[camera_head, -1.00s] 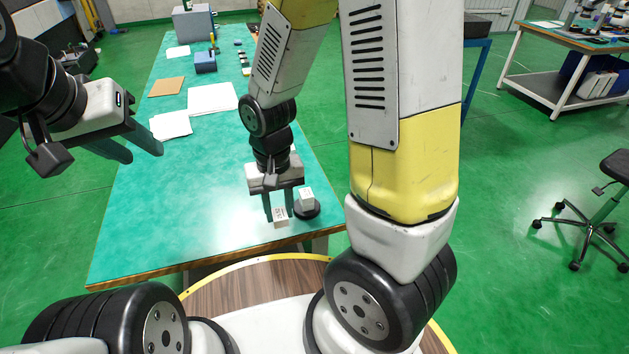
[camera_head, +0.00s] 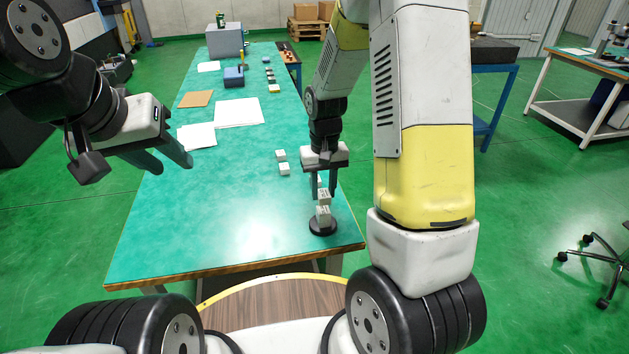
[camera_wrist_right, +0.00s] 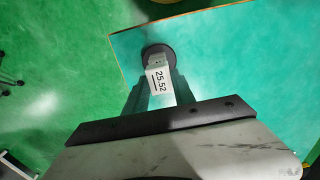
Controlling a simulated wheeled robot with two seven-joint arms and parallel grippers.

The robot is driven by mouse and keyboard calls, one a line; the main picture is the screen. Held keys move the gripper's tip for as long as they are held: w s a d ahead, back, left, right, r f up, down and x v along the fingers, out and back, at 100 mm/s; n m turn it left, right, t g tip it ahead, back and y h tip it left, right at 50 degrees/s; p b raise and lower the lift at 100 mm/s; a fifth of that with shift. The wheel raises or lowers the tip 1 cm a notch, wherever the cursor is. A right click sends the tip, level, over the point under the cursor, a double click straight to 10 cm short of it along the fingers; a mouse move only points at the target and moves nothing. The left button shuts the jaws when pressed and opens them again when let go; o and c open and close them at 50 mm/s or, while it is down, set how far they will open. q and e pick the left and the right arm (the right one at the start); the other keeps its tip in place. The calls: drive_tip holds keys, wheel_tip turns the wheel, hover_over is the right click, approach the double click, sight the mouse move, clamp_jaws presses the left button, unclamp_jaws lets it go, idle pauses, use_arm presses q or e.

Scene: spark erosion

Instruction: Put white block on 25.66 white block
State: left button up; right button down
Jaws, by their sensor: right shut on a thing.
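My right gripper (camera_head: 325,188) points down and is shut on a white block (camera_head: 324,197). In the right wrist view this held block (camera_wrist_right: 160,82) reads "25.52". Below it a second white block (camera_head: 322,213) stands on a black round base (camera_head: 322,229) near the table's front right corner. The held block is right above this lower block; I cannot tell whether they touch. The lower block's number is not readable, and it is mostly hidden in the wrist view. My left gripper (camera_head: 167,160) is open and empty, above the table's left side.
Two more white blocks (camera_head: 284,169) lie on the green table (camera_head: 220,220), behind and left of my right gripper. White papers (camera_head: 239,113), a brown sheet (camera_head: 195,99) and a blue box (camera_head: 233,77) lie further back. The table's front left is clear.

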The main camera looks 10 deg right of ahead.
sight(324, 192)
drive_tip(key=shift+w+d+f, duration=0.1)
drive_tip(key=shift+f, duration=0.8)
drive_tip(key=shift+w+d+f, duration=0.1)
drive_tip(key=shift+f, duration=0.75)
drive_tip(key=shift+f, duration=0.15)
drive_tip(key=c, duration=1.1)
unclamp_jaws()
drive_tip(key=shift+o, duration=0.2)
wheel_tip(324, 192, up, 12)
drive_tip(key=shift+r, duration=0.1)
drive_tip(key=s+r+t+y, duration=0.2)
drive_tip(key=s+r+t, duration=0.4)
drive_tip(key=s+r, duration=1)
drive_tip(key=shift+s+a+r, duration=0.2)
drive_tip(key=shift+s, duration=0.65)
